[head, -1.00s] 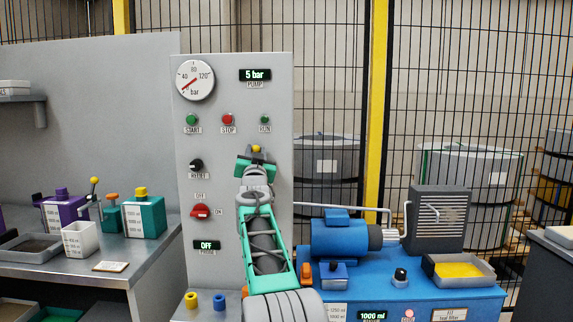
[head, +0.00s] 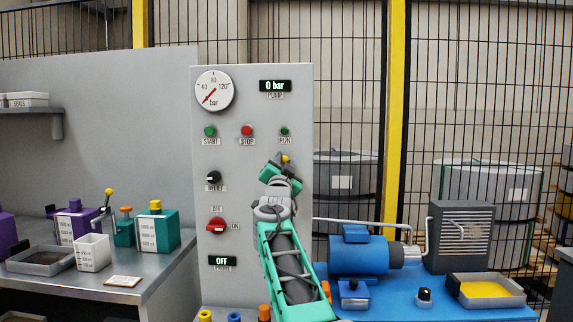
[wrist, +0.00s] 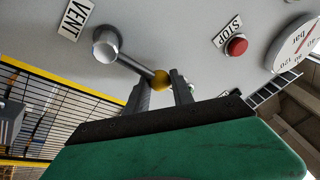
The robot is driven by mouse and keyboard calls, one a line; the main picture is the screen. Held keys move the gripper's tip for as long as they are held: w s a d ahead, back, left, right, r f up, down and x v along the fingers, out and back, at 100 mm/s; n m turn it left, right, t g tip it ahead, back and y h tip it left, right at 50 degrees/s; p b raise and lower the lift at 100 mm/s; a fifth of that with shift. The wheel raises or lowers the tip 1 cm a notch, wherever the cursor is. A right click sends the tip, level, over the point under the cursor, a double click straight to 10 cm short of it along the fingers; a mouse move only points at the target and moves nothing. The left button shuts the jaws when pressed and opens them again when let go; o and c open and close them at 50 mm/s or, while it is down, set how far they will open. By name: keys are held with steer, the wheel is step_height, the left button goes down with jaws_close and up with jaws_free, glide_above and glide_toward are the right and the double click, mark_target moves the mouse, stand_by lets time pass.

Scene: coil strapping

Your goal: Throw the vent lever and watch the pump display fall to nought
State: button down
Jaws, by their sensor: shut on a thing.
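The vent lever (wrist: 134,62) shows in the wrist view as a metal rod from a round hub (wrist: 106,44) beside the VENT label (wrist: 76,19). It ends in a yellow knob (wrist: 162,79). My gripper (wrist: 160,92) is shut on the knob, one dark finger on each side. In the head view my gripper (head: 283,161) is at the panel's right side, hiding most of the lever; only a bit of the yellow knob (head: 285,159) shows. The pump display (head: 275,86) reads 0 bar. The round gauge (head: 214,91) has its needle at lower left.
A blue motor (head: 358,256) stands right of my arm. A bench with containers is at left.

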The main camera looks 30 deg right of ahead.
steer(key=shift+s+r, duration=0.1)
steer(key=shift+r, duration=0.3)
steer(key=c, duration=1.5)
jaws_free()
steer(key=o, duration=0.4)
steer(key=shift+d+f, duration=0.1)
steer(key=shift+f, duration=0.2)
steer(key=shift+s+a+f, duration=0.15)
steer(key=shift+a+f, duration=0.05)
steer(key=shift+f, duration=0.05)
steer(key=b+v, duration=0.2)
steer(key=v, duration=0.5)
